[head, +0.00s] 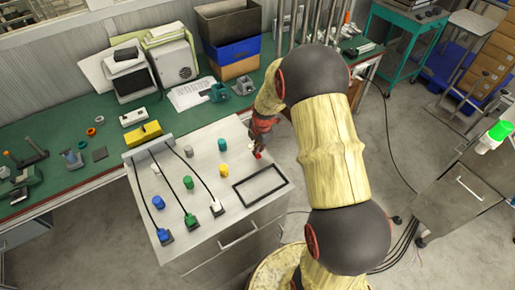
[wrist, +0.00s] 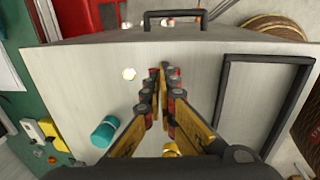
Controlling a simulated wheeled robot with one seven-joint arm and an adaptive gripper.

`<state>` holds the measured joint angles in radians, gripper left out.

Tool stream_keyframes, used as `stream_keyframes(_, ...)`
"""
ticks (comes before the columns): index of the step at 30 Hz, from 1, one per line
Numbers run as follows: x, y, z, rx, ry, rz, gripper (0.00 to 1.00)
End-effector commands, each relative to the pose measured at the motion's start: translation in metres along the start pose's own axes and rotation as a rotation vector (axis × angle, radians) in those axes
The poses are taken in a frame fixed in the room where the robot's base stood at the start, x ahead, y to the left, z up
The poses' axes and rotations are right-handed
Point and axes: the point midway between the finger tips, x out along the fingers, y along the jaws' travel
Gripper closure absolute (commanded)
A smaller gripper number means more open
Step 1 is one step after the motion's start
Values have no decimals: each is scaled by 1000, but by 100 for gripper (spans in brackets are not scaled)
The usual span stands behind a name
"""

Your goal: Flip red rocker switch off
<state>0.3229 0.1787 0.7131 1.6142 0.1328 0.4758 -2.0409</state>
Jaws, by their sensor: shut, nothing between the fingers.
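The red rocker switch (head: 257,155) is a small red patch on the light grey top of a cabinet (head: 215,195), near its back right part in the head view. My gripper (head: 254,146) points down at this spot, with its fingertips right at or just above the switch; I cannot tell whether they touch. In the wrist view my gripper (wrist: 164,74) has its yellow and dark fingers shut together and empty. Red shows beside the fingertips there, but I cannot tell switch from finger. The switch's tilt is hidden.
A black rectangular frame (head: 260,187) lies on the panel. Blue (head: 158,202) and green (head: 188,182) knobs and black cables are at left.

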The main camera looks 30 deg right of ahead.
Motion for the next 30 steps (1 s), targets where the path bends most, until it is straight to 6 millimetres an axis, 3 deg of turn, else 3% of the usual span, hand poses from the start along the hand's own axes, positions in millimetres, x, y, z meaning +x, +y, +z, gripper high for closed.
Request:
stream_keyframes(18, 8, 2, -1, 0, 3, -107, 100)
stream_keyframes(30, 7, -13, -1, 0, 4, -110, 100)
